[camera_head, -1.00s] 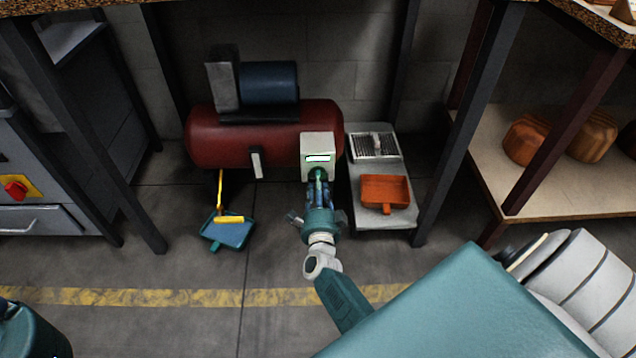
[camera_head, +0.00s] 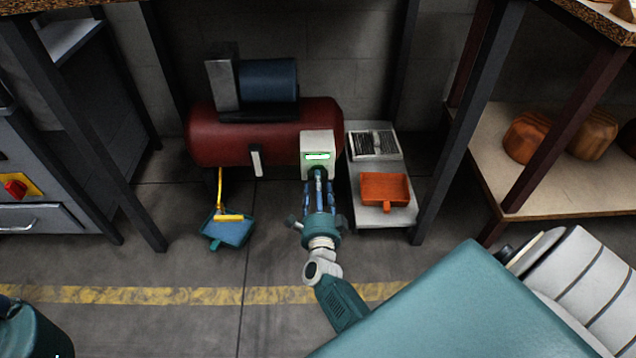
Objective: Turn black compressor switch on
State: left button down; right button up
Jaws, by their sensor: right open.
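The compressor (camera_head: 225,145) has a dark red horizontal tank with a blue motor on top. A pale control box (camera_head: 317,143) sits at the right end of its front, with a lit green strip (camera_head: 317,156) on its face. My right gripper (camera_head: 318,178) is just below the green strip, pointing at the lower part of the box. Its fingers are open, and I see nothing held between them. The black switch cannot be made out; the fingers cover the area under the strip. My left gripper is not in view.
A blue dustpan (camera_head: 228,232) lies on the floor to the left. Dark table legs (camera_head: 462,125) flank the compressor.

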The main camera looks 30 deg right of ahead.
jog(key=v, duration=0.5)
jog(key=shift+s+a, duration=0.15)
jog(key=shift+s, duration=0.15)
